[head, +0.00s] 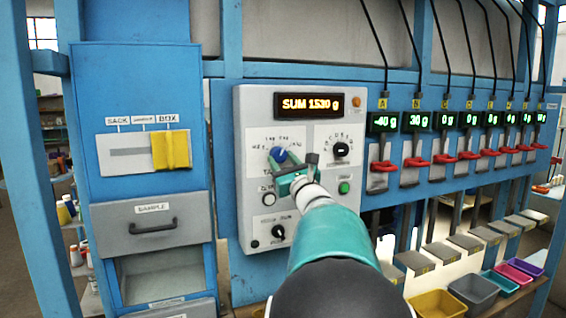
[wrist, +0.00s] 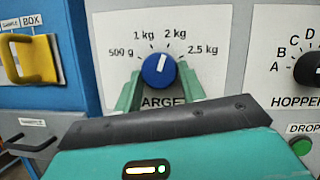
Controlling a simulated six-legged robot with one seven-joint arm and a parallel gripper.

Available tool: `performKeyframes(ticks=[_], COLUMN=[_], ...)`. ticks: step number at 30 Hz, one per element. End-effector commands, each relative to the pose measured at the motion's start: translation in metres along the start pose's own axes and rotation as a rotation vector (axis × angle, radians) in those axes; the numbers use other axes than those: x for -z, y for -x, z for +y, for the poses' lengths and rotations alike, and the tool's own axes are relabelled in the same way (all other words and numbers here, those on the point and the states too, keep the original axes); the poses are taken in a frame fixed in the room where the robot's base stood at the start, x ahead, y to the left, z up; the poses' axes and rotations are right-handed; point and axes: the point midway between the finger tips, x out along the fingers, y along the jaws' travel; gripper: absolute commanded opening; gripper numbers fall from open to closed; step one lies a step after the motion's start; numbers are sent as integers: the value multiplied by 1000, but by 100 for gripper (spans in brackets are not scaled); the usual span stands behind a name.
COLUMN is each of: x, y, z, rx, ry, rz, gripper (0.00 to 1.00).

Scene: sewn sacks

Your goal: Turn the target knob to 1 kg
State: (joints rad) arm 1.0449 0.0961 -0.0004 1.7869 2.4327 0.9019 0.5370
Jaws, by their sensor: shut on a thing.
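The target knob (wrist: 159,71) is round and blue with a white pointer line. In the wrist view the line points up and slightly right, between the 1 kg label (wrist: 144,36) and the 2 kg label (wrist: 175,34), leaning towards 2 kg. The 500 g and 2.5 kg labels are farther out on either side. My gripper (wrist: 160,85) has its green fingers on both sides of the knob and is shut on it. In the head view the knob (head: 280,155) shows just above my gripper (head: 284,170), which partly covers the dial's lettering.
The grey control panel (head: 250,205) has a display (head: 309,104) reading SUM 1530 g. A black hopper knob (head: 341,149) and green button (head: 344,187) are close right of my gripper. A yellow slider handle (head: 171,150) is left; a row of red levers (head: 384,165) is right.

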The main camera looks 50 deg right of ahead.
Motion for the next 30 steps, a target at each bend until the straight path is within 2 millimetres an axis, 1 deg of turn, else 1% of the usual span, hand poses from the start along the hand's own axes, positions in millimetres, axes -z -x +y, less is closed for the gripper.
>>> performKeyframes(ticks=[8, 24, 30], x=[0, -2, -2], y=[0, -1, -1], z=[0, -5, -7], rx=[-36, -191, -234], ry=[84, 458, 565], rz=[-1, -2, -1], gripper=[17, 17, 17])
